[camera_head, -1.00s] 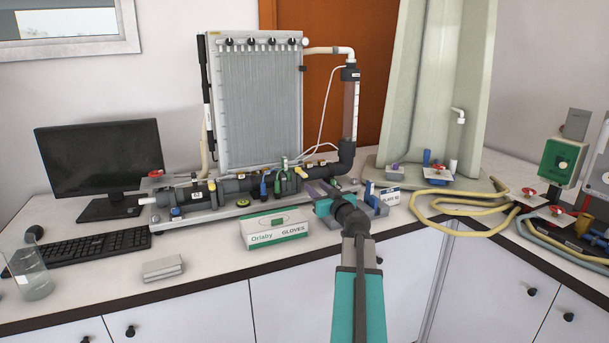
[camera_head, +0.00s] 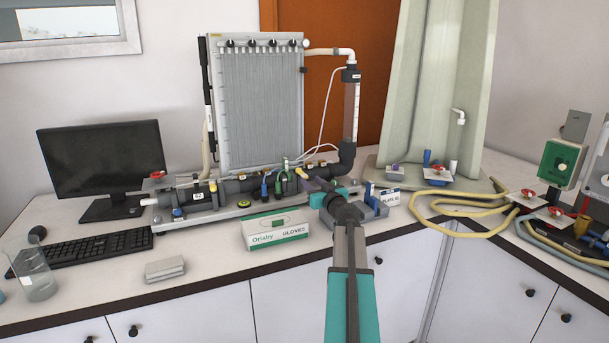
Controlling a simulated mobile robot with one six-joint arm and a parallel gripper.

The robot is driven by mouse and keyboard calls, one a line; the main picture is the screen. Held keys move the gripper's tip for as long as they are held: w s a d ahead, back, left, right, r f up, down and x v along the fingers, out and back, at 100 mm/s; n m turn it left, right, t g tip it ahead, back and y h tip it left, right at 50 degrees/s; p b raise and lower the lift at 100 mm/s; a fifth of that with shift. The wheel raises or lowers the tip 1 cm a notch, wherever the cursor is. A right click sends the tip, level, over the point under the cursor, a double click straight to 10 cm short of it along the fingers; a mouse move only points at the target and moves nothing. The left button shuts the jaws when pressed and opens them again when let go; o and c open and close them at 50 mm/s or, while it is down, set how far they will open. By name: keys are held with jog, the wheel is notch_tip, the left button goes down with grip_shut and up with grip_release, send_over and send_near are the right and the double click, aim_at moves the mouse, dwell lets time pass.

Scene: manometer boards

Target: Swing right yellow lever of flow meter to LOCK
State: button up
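The flow meter is a dark horizontal pipe assembly (camera_head: 237,186) on a grey base, in front of the manometer board (camera_head: 262,105). A small yellow piece, which looks like the right yellow lever (camera_head: 301,173), shows at the right end of the pipe. Another yellow piece (camera_head: 213,187) sits further left on the pipe. My gripper (camera_head: 309,180) reaches in from the front right, its fingers close to the right yellow piece. Contact and finger gap are too small to tell. The LOCK marking cannot be read, and my gripper partly hides the pipe's right end.
A glove box (camera_head: 276,230) stands just left of my arm. Blue blocks with a small label card (camera_head: 390,197) are right of my gripper. A vertical tube (camera_head: 351,115) rises behind it. Yellow hoses (camera_head: 450,205) lie to the right. The front counter edge is mostly clear.

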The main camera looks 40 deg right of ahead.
aim_at(306, 177)
jog(key=shift+p+x, duration=1.1)
jog(key=shift+x, duration=2.75)
grip_shut()
